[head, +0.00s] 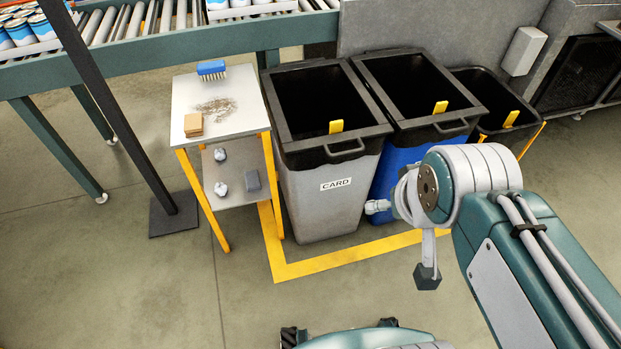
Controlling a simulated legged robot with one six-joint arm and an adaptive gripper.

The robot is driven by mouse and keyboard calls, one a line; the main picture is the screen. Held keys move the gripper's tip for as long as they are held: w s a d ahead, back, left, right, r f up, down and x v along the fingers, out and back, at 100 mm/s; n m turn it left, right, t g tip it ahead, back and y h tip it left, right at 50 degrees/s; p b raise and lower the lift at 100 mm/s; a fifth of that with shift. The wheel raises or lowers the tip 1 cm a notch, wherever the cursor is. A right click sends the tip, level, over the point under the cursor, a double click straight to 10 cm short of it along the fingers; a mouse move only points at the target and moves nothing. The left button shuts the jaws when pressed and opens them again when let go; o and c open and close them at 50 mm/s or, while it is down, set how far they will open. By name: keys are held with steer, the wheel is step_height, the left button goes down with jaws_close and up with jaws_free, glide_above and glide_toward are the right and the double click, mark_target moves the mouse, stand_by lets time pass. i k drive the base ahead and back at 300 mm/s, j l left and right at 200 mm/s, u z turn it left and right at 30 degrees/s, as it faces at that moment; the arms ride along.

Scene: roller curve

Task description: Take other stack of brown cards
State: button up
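A small stack of brown cards (194,125) lies on the grey-white top of a small yellow-legged table (232,128), near its left edge. My arm reaches in from the lower right, and its end is mostly hidden behind its own joint. A dark tip, seemingly part of my gripper (427,276), hangs below that joint. It is well to the right of the cards and apart from them. Whether it is open, shut or holding anything does not show. A grey bin labelled CARD (335,198) stands right of the table; its dark inside shows no clear contents.
A blue brush (211,70) and brown debris (216,106) lie on the tabletop. A dark post (120,120) stands left. A blue bin (392,165) stands right; floor in front is clear.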

mark_target(193, 127)
steer(key=i+j, duration=0.15)
steer(key=j, duration=0.25)
steer(key=i+j+u, duration=0.1)
steer(key=j, duration=0.3)
steer(key=i+j, duration=0.25)
steer(key=j, duration=0.15)
steer(key=i+j+u, duration=0.15)
steer(key=i+j, duration=0.15)
steer(key=i, duration=0.2)
steer(key=i+j+u, duration=0.1)
steer(key=i, duration=0.4)
steer(key=j, duration=0.1)
